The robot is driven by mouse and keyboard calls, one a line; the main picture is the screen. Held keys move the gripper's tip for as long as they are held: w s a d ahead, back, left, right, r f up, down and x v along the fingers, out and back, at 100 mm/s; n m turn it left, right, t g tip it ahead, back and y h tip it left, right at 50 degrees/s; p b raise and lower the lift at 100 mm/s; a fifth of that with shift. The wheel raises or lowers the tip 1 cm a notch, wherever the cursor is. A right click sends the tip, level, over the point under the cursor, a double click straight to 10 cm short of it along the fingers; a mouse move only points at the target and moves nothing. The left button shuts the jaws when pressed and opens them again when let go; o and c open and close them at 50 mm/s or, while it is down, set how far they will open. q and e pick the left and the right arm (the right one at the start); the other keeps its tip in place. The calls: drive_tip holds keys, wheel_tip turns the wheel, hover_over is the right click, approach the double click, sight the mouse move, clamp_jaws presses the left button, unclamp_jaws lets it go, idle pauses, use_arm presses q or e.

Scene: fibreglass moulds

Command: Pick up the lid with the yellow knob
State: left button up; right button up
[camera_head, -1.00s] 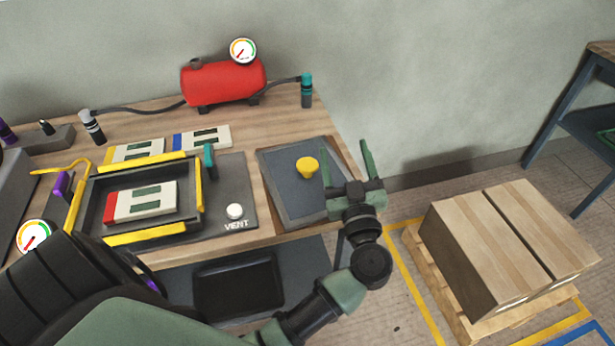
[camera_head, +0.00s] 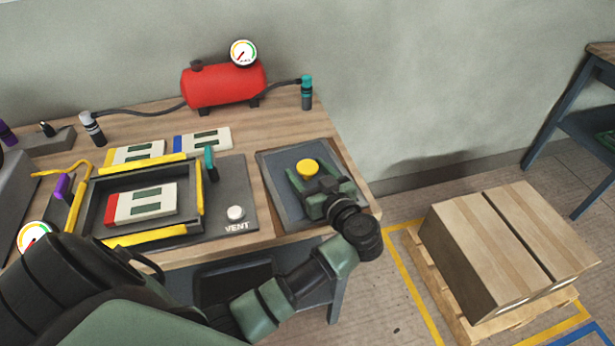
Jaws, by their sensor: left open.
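The lid (camera_head: 276,172) is a dark grey rectangular plate with a round yellow knob (camera_head: 307,167). It lies at the right end of the wooden workbench. My left gripper (camera_head: 312,170) is open over the lid, with its two green fingers pointing away from me, one on each side of the knob. I cannot tell whether the fingers touch the knob. The gripper and wrist hide part of the lid's near right side. My right gripper is not in view.
Left of the lid stands a black tray with yellow edges (camera_head: 151,237) on a grey base with a white VENT button (camera_head: 235,212). A red tank (camera_head: 224,84) with a gauge stands behind. Boxes (camera_head: 512,245) sit on a floor pallet at right.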

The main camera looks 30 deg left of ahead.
sight(308, 166)
use_arm(q)
drive_tip(key=shift+w+a, duration=0.1)
drive_tip(key=shift+a, duration=0.05)
drive_tip(key=shift+c, duration=0.4)
clamp_jaws()
drive_tip(key=shift+r, duration=0.1)
wheel_tip(308, 166, up, 20)
drive_tip(key=p, duration=0.2)
